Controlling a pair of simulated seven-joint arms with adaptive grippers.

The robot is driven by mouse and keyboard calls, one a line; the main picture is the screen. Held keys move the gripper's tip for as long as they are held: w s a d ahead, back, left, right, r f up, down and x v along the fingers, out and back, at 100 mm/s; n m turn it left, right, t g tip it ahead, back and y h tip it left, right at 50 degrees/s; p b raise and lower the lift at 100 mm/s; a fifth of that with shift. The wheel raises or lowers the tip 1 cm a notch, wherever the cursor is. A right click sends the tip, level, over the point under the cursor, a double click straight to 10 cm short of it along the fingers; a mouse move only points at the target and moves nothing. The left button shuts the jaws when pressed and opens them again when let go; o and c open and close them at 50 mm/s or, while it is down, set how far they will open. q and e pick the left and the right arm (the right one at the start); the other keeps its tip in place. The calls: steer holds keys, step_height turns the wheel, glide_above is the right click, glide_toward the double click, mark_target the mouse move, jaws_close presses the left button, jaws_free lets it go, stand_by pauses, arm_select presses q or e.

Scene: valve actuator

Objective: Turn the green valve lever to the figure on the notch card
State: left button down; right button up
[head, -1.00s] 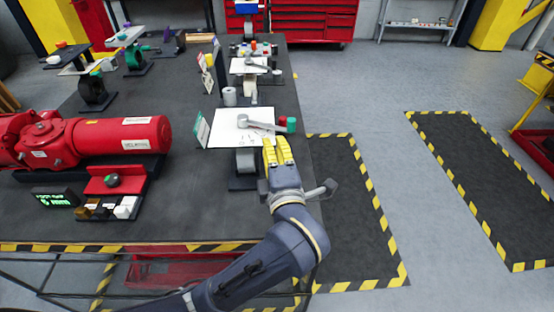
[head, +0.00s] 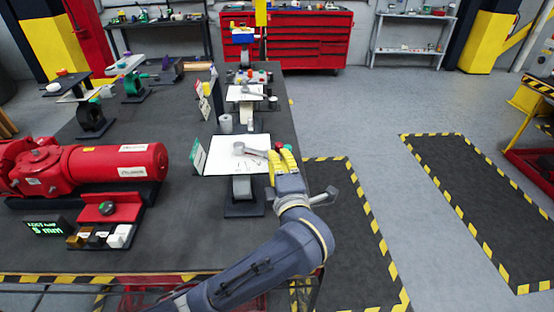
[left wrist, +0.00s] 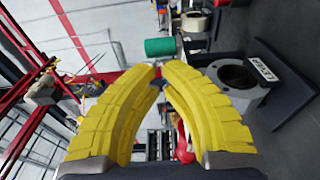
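The valve lever (head: 254,152) is a grey bar lying over a white plate (head: 225,165), pointing right. Its right end is mostly hidden behind my left gripper's fingers. Small red and green pieces (head: 284,146) show beside the fingertips. My left gripper (head: 282,152) has yellow fingers at the plate's right edge, by the lever end. In the left wrist view its fingertips (left wrist: 161,70) are close together, with a small dark piece between them and a green cylinder (left wrist: 158,47) beyond. Whether they grip the lever is unclear. The notch card (head: 199,155) stands left of the plate; its figure is unreadable. My right gripper is out of view.
A similar lever station (head: 246,93) stands behind on the same bench (head: 170,240). A grey cylinder (head: 226,124) stands behind the plate. A red actuator (head: 110,162) and a small display (head: 46,226) are at the left. The floor right of the bench is free.

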arm_select(q)
steer(key=shift+w+d+n+y, duration=0.3)
steer(key=shift+w+y, duration=0.1)
steer(key=shift+w, duration=0.2)
